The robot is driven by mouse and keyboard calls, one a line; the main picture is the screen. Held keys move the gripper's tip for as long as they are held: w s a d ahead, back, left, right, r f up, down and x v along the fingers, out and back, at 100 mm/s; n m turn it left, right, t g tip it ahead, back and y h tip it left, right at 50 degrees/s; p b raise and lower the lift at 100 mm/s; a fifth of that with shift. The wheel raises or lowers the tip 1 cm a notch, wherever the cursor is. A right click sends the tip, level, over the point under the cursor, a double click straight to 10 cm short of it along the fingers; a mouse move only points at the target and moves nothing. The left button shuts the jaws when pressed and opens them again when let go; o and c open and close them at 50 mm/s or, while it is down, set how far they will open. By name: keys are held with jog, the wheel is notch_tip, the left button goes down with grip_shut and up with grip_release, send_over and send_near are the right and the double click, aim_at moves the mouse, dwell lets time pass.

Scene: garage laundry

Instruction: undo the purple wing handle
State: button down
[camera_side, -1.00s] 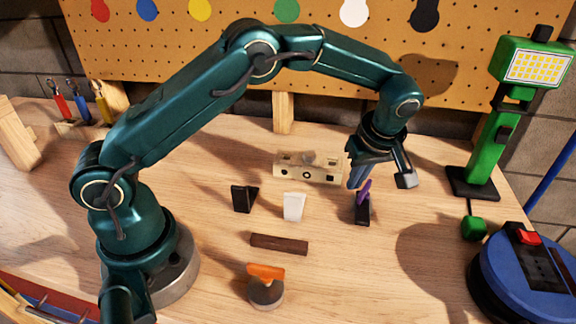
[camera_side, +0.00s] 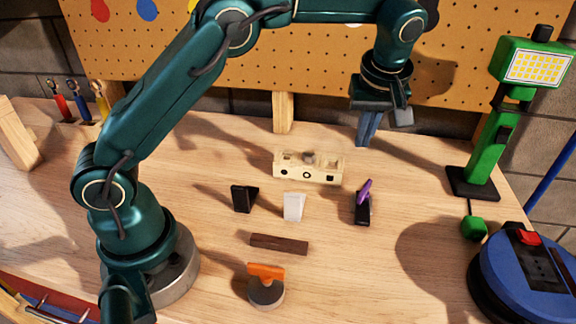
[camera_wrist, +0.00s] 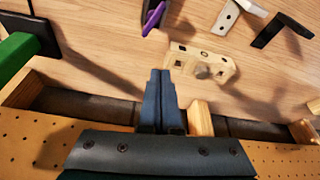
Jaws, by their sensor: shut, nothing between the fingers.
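The purple wing handle (camera_side: 364,191) sits on a small black block (camera_side: 362,211) on the table, right of the middle in the side view. The handle stands tilted, its top leaning right. In the wrist view my closed fingers (camera_wrist: 160,85) point toward the block.
A cream block with holes (camera_side: 308,168) lies left of the handle, with a white wedge (camera_side: 294,206) and a black wedge (camera_side: 243,198). A brown bar (camera_side: 279,244) and an orange-handled knob (camera_side: 266,285) are nearer. A green lamp (camera_side: 487,150) and blue reel (camera_side: 520,275) stand right.

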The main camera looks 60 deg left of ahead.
jog(key=s+a+r+m+t+h, duration=0.1)
jog(key=s+a+r+m+t, duration=0.1)
jog(key=s+r, duration=0.9)
jog(key=shift+a+r+t, duration=0.3)
jog(key=shift+a, duration=0.25)
jog(key=c, duration=1.3)
grip_release()
jog(key=shift+s, duration=0.2)
jog(key=o, duration=0.4)
jog(key=shift+w+r, duration=0.15)
jog(key=shift+w, duration=0.05)
jog(key=shift+c, duration=0.2)
jog(key=m, duration=0.3)
send_over(365, 187)
jog(key=s, duration=0.2)
notch_tip(365, 187, down, 12)
jog(key=shift+m, duration=0.5)
jog(key=f, duration=0.2)
jog(key=d+f, duration=0.1)
jog(key=f, duration=0.1)
jog(key=shift+f, duration=0.25)
jog(key=shift+s+x, duration=0.1)
jog(key=shift+x, duration=1.1)
jog(key=shift+s+x, duration=0.15)
jog(key=shift+x, duration=1.1)
jog(key=shift+d+f, duration=0.1)
